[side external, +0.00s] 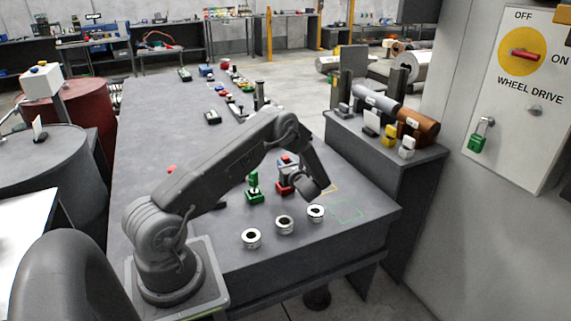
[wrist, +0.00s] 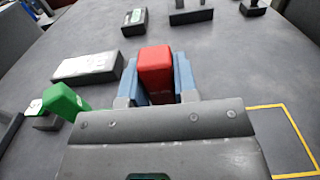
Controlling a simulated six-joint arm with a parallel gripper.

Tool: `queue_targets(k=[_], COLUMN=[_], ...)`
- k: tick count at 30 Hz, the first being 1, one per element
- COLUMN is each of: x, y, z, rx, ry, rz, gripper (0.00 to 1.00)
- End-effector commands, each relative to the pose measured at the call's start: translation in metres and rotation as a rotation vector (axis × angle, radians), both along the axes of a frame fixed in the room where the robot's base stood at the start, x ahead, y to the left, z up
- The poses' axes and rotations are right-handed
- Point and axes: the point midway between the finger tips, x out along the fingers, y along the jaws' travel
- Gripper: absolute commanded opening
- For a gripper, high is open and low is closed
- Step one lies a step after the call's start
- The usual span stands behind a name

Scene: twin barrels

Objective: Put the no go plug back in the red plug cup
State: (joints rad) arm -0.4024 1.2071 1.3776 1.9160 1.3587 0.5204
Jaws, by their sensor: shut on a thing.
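The no go plug, with a red handle (wrist: 156,72), stands between the blue fingers of my gripper (wrist: 158,80) in the wrist view. The fingers are shut on it. In the side view my gripper (side external: 289,173) is low over the bench, and the red top of the plug (side external: 284,160) shows above the fingers. The red plug cup (side external: 283,188) shows directly below the gripper. The plug's lower end is hidden by the gripper, so I cannot tell whether it is inside the cup or just above it.
A green plug (side external: 254,181) stands in a green cup (side external: 255,197) just left; its handle also shows in the wrist view (wrist: 64,101). Ring gauges (side external: 285,224) lie in front. Yellow and green outlines mark the bench to the right. Small blocks (wrist: 88,66) lie beyond.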

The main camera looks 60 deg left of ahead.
Motion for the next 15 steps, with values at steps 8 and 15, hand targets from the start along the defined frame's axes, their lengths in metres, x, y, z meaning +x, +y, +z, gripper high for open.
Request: queue_targets(k=[8,15], x=[0.000,0.000], y=[0.000,0.000], z=[-0.007,-0.012], rx=[0.001,0.002], ry=[0.000,-0.001], rz=[0.000,0.000], gripper=[0.00,0.00])
